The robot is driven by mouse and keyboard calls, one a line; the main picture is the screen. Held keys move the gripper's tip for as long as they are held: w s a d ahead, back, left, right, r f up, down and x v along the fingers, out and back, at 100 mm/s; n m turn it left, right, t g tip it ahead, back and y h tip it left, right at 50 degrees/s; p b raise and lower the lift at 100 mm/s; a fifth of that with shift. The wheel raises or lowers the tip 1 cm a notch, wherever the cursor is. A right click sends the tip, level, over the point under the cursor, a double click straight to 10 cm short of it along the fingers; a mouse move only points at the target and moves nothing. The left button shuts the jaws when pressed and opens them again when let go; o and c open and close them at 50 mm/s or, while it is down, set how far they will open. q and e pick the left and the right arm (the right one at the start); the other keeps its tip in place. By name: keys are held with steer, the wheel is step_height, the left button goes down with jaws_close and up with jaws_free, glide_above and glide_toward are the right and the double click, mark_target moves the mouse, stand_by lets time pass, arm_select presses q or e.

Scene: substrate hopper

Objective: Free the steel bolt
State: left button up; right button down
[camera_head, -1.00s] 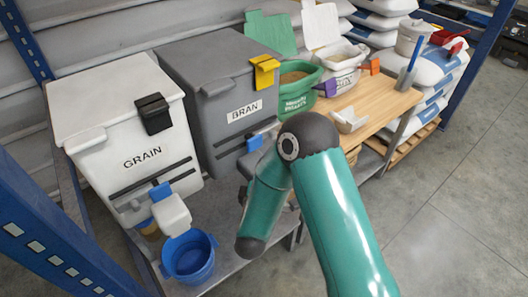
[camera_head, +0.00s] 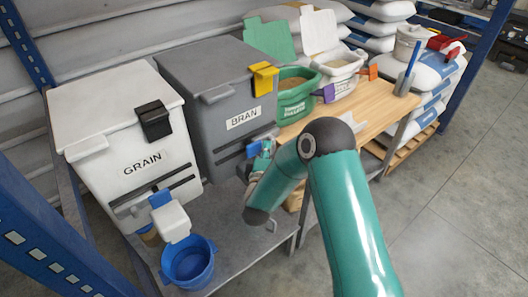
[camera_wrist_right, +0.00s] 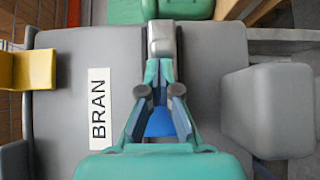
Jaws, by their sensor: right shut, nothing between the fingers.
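The grey BRAN bin (camera_head: 212,88) stands beside the white GRAIN bin (camera_head: 128,115); it also fills much of the right wrist view (camera_wrist_right: 60,120). My right gripper (camera_wrist_right: 162,42) is shut and empty in front of the BRAN bin's lower front. In the head view it shows small and partly hidden by my arm (camera_head: 262,160). A blue tab (camera_head: 254,147) lies close to it; blue also shows behind the fingers in the wrist view (camera_wrist_right: 160,124). A grey spout (camera_wrist_right: 270,110) is to the right in the wrist view. My left gripper is out of view.
A blue bucket (camera_head: 189,263) stands under the white GRAIN spout (camera_head: 171,222). A green tub (camera_head: 297,98) and a white tub (camera_head: 338,72) stand on the wooden bench (camera_head: 375,98). A blue rack post (camera_head: 55,240) is at left. The floor at right is clear.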

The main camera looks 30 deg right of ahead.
mark_target(276, 141)
steer(key=d, duration=0.3)
steer(key=shift+b, duration=0.4)
steer(key=shift+d, duration=0.15)
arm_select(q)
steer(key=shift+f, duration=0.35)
arm_select(e)
steer(key=shift+r, duration=0.1)
